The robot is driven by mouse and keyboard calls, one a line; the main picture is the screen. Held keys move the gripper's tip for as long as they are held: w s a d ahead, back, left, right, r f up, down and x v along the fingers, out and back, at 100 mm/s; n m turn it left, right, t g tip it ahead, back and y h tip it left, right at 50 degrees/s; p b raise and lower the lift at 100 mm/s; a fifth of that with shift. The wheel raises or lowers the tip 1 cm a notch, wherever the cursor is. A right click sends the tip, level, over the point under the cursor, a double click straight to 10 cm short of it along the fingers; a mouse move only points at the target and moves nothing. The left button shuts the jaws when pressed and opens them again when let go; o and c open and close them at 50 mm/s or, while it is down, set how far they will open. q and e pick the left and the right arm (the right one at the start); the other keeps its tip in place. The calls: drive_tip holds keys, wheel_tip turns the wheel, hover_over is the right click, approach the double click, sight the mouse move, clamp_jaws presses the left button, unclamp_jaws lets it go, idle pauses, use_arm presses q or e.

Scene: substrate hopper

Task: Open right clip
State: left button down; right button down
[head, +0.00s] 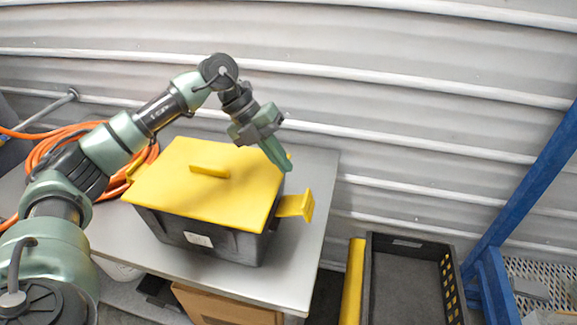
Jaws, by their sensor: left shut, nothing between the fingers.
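A dark grey hopper box (225,238) with a yellow lid (190,195) stands on a grey table. The lid has a raised yellow handle (209,171) and lies flat on the box. The right clip (297,206) is yellow and sticks outward from the box's right side, swung away from the wall. A bit of the left clip (133,172) shows at the lid's left edge. My left gripper (284,165) is shut and empty, its fingertips at the lid's right back edge, above and behind the right clip. My right gripper is out of view.
The grey table top (290,270) has free room in front and to the right of the box. An orange hose (65,147) lies coiled behind my left arm. A black crate (405,285) and a blue frame (530,190) stand at the right. A corrugated wall closes the back.

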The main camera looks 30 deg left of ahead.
use_arm(q)
drive_tip(key=d+r+b, duration=0.2)
drive_tip(key=d+r, duration=0.2)
drive_tip(key=r, duration=0.5)
drive_tip(key=shift+w+b, duration=0.3)
drive_tip(key=shift+w, duration=0.1)
drive_tip(key=shift+f, duration=0.1)
